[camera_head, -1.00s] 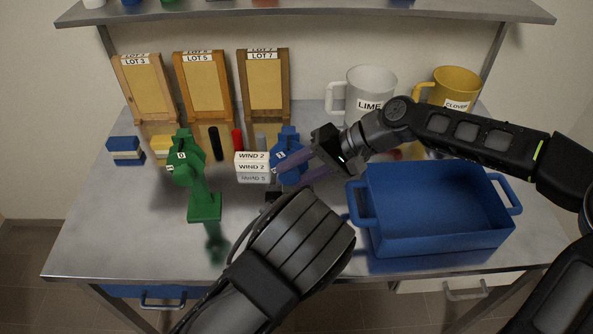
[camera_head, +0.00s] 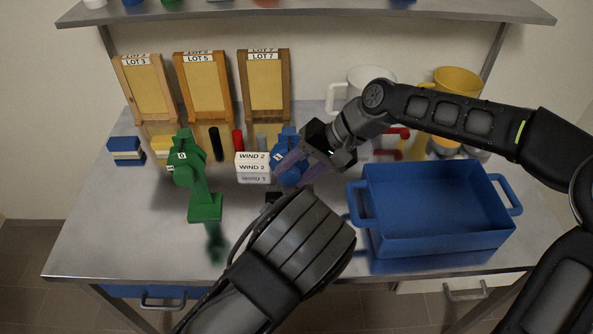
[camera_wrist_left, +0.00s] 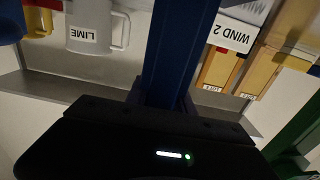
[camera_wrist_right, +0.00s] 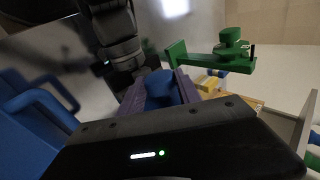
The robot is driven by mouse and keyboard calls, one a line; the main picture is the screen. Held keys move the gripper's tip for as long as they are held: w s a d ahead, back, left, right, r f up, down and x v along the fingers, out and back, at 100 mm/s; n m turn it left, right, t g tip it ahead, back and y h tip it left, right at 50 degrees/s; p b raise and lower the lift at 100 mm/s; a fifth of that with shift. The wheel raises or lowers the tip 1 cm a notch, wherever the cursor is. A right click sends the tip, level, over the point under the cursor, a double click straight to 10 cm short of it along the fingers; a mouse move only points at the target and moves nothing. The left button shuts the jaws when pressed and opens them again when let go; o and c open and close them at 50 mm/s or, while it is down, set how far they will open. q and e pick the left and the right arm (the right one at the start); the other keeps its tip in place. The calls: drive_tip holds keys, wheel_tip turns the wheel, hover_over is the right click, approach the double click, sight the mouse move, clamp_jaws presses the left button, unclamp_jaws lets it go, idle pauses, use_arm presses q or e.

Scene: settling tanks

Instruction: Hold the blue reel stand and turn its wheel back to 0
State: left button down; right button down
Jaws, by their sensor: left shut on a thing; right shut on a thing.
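The blue reel stand (camera_head: 288,142) stands at the middle of the table, partly hidden behind my grippers. My left gripper (camera_head: 274,196) is low in front of it and mostly hidden by its own arm. In the left wrist view the stand's blue post (camera_wrist_left: 180,50) rises from between the left jaws. My right gripper (camera_head: 292,160), with purple fingers, is shut on the stand's wheel. In the right wrist view the blue wheel (camera_wrist_right: 160,88) sits between the purple fingers. The number on the wheel cannot be read.
A green reel stand (camera_head: 205,206) is to the left. White WIND boxes (camera_head: 252,168) are stacked close beside the blue stand. A blue crate (camera_head: 440,245) is at the right. Mugs (camera_head: 456,90) and wooden LOT racks (camera_head: 265,85) stand behind.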

drive_tip(key=h, duration=0.2)
drive_tip(key=a+h, duration=0.1)
drive_tip(key=h, duration=0.1)
drive_tip(key=shift+s+r+h, duration=0.1)
drive_tip(key=shift+r+h, duration=0.05)
drive_tip(key=shift+h, duration=0.15)
drive_tip(key=h, duration=0.5)
drive_tip(key=shift+a, duration=0.3)
drive_tip(key=c, duration=0.8)
unclamp_jaws()
drive_tip(key=shift+c, duration=0.2)
drive_tip(key=shift+d, duration=0.1)
